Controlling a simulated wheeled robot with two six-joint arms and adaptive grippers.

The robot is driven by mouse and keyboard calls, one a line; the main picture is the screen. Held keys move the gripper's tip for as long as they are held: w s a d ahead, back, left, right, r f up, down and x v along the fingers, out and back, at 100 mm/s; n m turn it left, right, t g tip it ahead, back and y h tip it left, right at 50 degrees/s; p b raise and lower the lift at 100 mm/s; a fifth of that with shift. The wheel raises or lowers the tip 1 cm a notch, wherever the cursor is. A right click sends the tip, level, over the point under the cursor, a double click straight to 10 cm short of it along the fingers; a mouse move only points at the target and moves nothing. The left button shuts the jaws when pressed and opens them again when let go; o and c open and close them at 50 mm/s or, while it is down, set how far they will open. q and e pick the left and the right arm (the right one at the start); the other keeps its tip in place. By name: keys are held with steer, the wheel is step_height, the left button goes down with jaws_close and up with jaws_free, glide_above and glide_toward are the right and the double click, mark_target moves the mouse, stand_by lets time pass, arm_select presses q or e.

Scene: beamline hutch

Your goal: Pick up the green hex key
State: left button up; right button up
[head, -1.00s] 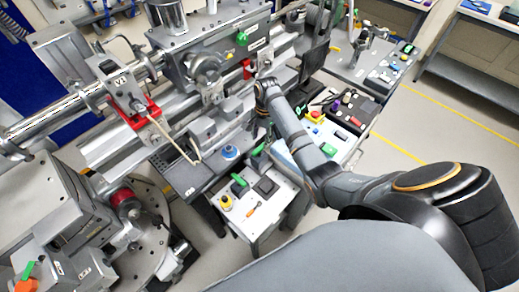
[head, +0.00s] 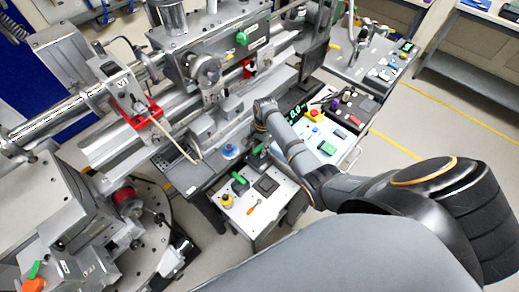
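A small green item (head: 240,181) lies on the white top of a low table in the middle of the head view. It may be the green hex key, but it is too small to tell its shape. My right arm reaches in from the right, and its wrist bends down beside the lathe. My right gripper (head: 259,151) is small and dark, a little above and right of the green item in the picture. Its fingers are too unclear to tell whether they are open or shut. My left gripper is not in view.
The low table (head: 243,224) also holds a yellow item (head: 226,200), a dark square pad (head: 265,186) and an orange-handled tool (head: 254,208). The lathe (head: 205,130) stands close behind. A tray with a green block (head: 327,148) lies right of my forearm.

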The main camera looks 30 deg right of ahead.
jaws_close()
step_height(320, 180, up, 10)
steer(key=shift+b, duration=0.55)
